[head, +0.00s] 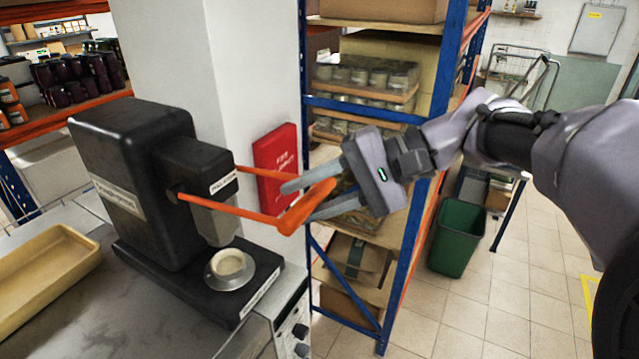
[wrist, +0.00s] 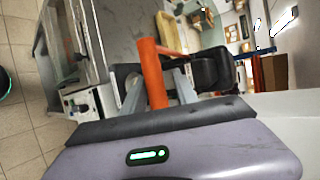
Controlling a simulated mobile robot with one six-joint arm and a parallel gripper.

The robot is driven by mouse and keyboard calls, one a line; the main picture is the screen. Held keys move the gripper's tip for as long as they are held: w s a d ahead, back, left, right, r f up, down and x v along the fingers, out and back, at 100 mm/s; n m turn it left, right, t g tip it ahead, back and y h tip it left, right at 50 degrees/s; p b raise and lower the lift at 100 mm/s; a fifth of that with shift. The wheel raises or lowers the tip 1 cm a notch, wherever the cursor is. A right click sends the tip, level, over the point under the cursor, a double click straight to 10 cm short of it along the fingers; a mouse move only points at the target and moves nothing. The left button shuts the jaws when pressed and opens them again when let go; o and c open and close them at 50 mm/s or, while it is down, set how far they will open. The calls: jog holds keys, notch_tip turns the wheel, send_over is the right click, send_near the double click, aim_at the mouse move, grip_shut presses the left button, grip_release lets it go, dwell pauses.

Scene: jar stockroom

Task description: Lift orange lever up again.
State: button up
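A black machine (head: 132,187) with a label on its side stands on the counter at the left of the head view. Its orange lever (head: 232,208) is a U-shaped frame with two arms reaching out toward the right, roughly level. My gripper (head: 305,201) is at the lever's outer crossbar, its fingers on either side of the bar. In the wrist view the lever (wrist: 152,72) passes between the grey fingers; whether both press on it is unclear.
A tan tray (head: 40,275) lies on the counter at the left. A red box (head: 276,165) is on the white pillar behind the lever. A blue-framed shelf (head: 408,262) with jars and cartons stands behind my gripper. A green bin (head: 457,237) is on the tiled floor.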

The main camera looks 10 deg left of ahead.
jog(key=shift+f, duration=0.1)
dwell(0.3)
jog(key=shift+d, duration=0.15)
jog(key=v, duration=1.7)
jog(key=shift+r, duration=0.2)
jog(key=shift+w, duration=0.1)
